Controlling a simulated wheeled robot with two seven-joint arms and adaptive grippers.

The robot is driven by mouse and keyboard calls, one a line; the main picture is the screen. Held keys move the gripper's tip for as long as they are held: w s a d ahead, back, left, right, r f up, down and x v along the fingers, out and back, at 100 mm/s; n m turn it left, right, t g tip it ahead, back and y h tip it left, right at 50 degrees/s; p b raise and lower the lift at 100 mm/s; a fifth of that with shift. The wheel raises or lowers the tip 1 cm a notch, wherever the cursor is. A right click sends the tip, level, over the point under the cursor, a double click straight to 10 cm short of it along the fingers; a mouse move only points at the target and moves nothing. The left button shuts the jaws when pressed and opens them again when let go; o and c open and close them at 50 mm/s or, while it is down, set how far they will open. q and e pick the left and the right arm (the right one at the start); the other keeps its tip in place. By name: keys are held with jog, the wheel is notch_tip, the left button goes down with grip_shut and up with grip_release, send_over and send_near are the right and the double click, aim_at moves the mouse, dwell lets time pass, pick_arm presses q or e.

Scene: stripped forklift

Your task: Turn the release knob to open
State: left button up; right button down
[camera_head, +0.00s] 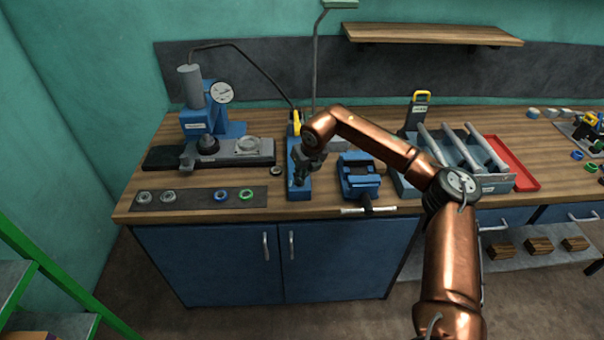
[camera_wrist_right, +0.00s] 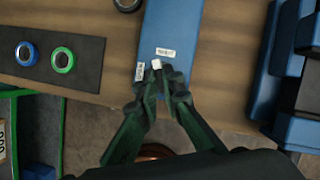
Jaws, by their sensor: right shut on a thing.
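My right gripper (camera_head: 302,178) reaches down to the blue plate-like base (camera_head: 299,193) of a bench fixture near the front edge. In the wrist view my right gripper (camera_wrist_right: 159,76) has its fingertips close together at the near end of the blue base (camera_wrist_right: 172,25). A small pale piece (camera_wrist_right: 156,64) shows between the tips. It appears to be the release knob, mostly hidden by the fingers, so its turn angle cannot be read. A yellow handle (camera_head: 297,122) stands at the back of the fixture. My left gripper is not in view.
A blue vise (camera_head: 359,178) stands close right of the gripper. A dial-gauge press (camera_head: 206,124) is at left. A dark mat (camera_head: 186,201) with several rings lies front left. A rack of grey bars (camera_head: 463,155) and a red tray (camera_head: 512,163) are farther right.

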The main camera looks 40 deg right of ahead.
jog(key=n+p, duration=0.1)
jog(key=n+y, duration=0.1)
jog(key=n, duration=0.1)
jog(key=shift+d+r+n+y+p, duration=0.15)
jog(key=shift+d+n+y+p, duration=0.05)
jog(key=shift+n+y+p, duration=0.15)
jog(key=n+y, duration=0.1)
jog(key=n, duration=0.2)
jog(key=shift+w+d+n+p, duration=0.15)
jog(key=shift+n+p, duration=0.1)
jog(key=shift+p, duration=0.15)
jog(key=n+g+y, duration=0.1)
jog(key=n, duration=0.1)
jog(key=shift+w+n, duration=0.1)
jog(key=shift+n, duration=0.2)
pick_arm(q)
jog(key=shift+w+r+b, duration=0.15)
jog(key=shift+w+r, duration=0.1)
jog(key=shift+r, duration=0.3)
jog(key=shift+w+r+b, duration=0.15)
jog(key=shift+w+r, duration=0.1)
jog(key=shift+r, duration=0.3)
pick_arm(e)
jog(key=shift+d+n+g+y, duration=0.1)
jog(key=shift+n+g+y, duration=0.3)
jog(key=shift+n, duration=1.2)
jog(key=c, duration=2.1)
grip_release()
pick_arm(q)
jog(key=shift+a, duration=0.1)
